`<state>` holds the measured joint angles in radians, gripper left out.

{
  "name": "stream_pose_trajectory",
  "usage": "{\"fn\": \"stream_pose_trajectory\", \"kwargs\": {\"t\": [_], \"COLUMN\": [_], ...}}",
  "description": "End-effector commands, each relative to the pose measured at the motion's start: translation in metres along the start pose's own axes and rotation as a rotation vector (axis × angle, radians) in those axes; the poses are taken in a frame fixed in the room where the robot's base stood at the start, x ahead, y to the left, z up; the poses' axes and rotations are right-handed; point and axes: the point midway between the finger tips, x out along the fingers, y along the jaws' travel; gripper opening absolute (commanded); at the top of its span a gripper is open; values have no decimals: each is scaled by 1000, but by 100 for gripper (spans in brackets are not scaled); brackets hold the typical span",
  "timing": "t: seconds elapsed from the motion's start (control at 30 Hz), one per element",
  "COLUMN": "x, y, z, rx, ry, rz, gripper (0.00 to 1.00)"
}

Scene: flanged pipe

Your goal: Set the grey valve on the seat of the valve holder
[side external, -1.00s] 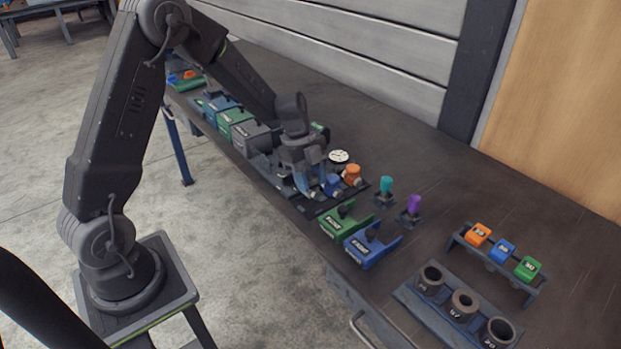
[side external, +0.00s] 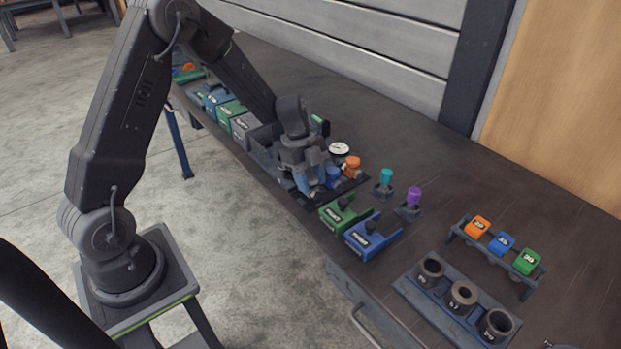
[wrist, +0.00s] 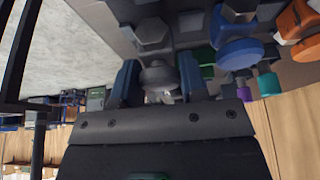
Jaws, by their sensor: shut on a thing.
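My gripper (side external: 306,180) is low over the dark valve holder (side external: 350,187). In the wrist view its two blue fingers (wrist: 159,78) are closed on the grey valve (wrist: 158,74), whose rounded grey top shows between them. The fingers hide most of the valve in the side view. A blue valve (side external: 333,178) and an orange valve (side external: 351,163) stand on the holder, to the right of my gripper. A grey hexagonal piece (wrist: 152,33) shows just beyond the grey valve in the wrist view. I cannot tell whether the grey valve touches its seat.
A white-faced gauge (side external: 338,149) stands close behind my gripper. A green block (side external: 345,214) and a blue block (side external: 372,240) lie in front of the holder. Teal (side external: 386,176) and purple (side external: 413,196) pegs stand to the right. Bare table lies behind them.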

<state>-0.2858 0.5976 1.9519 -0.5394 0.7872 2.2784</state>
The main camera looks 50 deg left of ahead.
Motion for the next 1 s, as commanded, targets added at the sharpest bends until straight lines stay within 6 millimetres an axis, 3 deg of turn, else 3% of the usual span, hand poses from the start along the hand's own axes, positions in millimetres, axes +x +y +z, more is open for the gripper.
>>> {"fn": "stream_pose_trajectory", "kwargs": {"t": [0.93, 0.97, 1.0], "x": [8, 8, 8], "y": [0, 0, 0], "z": [4, 4, 4], "rx": [0, 0, 0], "ry": [0, 0, 0], "rz": [-1, -1, -1], "gripper": [8, 42, 46]}}
